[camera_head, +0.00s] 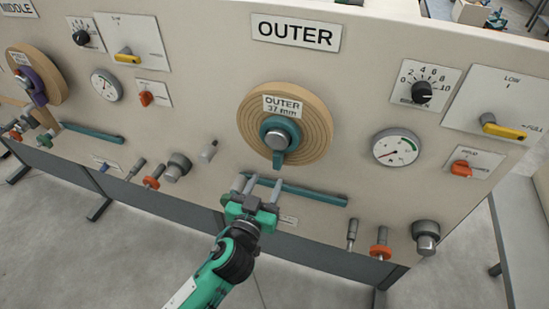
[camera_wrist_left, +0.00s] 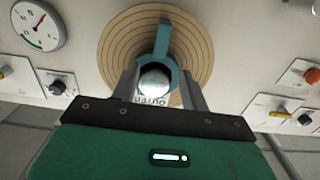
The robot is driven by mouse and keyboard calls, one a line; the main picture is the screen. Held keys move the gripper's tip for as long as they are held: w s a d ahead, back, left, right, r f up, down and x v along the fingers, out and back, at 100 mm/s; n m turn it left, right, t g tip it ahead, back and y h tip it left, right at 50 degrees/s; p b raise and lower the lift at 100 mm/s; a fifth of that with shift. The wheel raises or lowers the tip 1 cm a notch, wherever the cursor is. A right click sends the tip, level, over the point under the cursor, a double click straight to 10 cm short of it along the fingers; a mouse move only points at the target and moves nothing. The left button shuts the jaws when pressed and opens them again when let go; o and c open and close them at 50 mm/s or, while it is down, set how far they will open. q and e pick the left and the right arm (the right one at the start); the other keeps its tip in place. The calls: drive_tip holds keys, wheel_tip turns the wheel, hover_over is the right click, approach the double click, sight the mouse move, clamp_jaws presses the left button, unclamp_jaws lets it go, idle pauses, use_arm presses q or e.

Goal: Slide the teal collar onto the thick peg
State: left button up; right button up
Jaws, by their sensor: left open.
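The teal collar (camera_head: 281,131) sits around a silver round end at the centre of the wooden spiral disc marked OUTER 37 mm. Its tab points down in the head view. It also shows in the left wrist view (camera_wrist_left: 163,48), where its tab points up. My left gripper (camera_head: 258,186) is open and empty, just below the tab in the head view; its fingers (camera_wrist_left: 160,92) appear either side of the collar's lower part in the wrist view. Thick grey pegs stick out at the lower right (camera_head: 427,236) and lower left (camera_head: 178,166). My right gripper is not in view.
A teal rail (camera_head: 305,193) runs below the disc, beside my gripper. An orange collar (camera_head: 381,250) is on a thinner peg at the lower right. A gauge (camera_head: 395,147), knob and yellow lever sit to the right. The panel between disc and gauge is clear.

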sight(276, 159)
use_arm(q)
drive_tip(key=p+x, duration=0.2)
drive_tip(key=x, duration=0.6)
drive_tip(key=shift+w+p, duration=0.3)
drive_tip(key=shift+w, duration=0.05)
drive_tip(key=shift+w+d+f, duration=0.1)
drive_tip(key=shift+w+d, duration=0.15)
drive_tip(key=shift+w, duration=0.35)
drive_tip(key=shift+c, duration=0.3)
clamp_jaws()
idle(0.5)
